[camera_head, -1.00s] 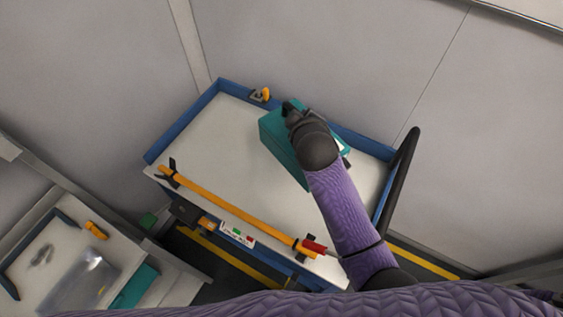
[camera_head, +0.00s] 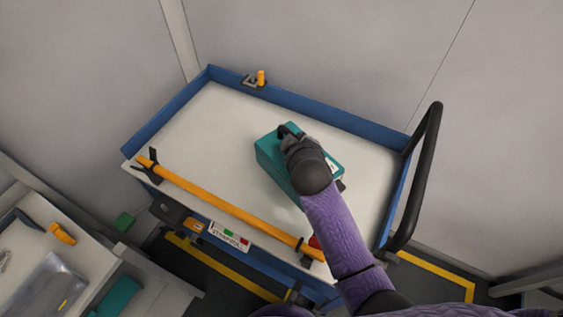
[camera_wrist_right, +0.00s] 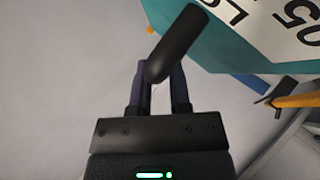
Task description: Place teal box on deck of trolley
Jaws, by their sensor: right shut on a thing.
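The teal box (camera_head: 272,155) is over the middle right of the trolley's pale deck (camera_head: 200,130), inside the blue rim. I cannot tell whether its underside touches the deck. My right gripper (camera_head: 288,135) reaches it from the lower right and is shut on its black handle. In the right wrist view, the dark handle bar (camera_wrist_right: 178,42) sits between the fingertips (camera_wrist_right: 160,75), and the teal box (camera_wrist_right: 215,45) with its lettered white panel fills the upper right. My arm hides part of the box in the head view. My left gripper is not in view.
An orange bar (camera_head: 220,205) runs along the trolley's near edge. A black push handle (camera_head: 425,170) rises at the right end. A yellow-orange fitting (camera_head: 261,78) sits at the far rim. A side bench (camera_head: 30,290) stands lower left. The deck's left half is clear.

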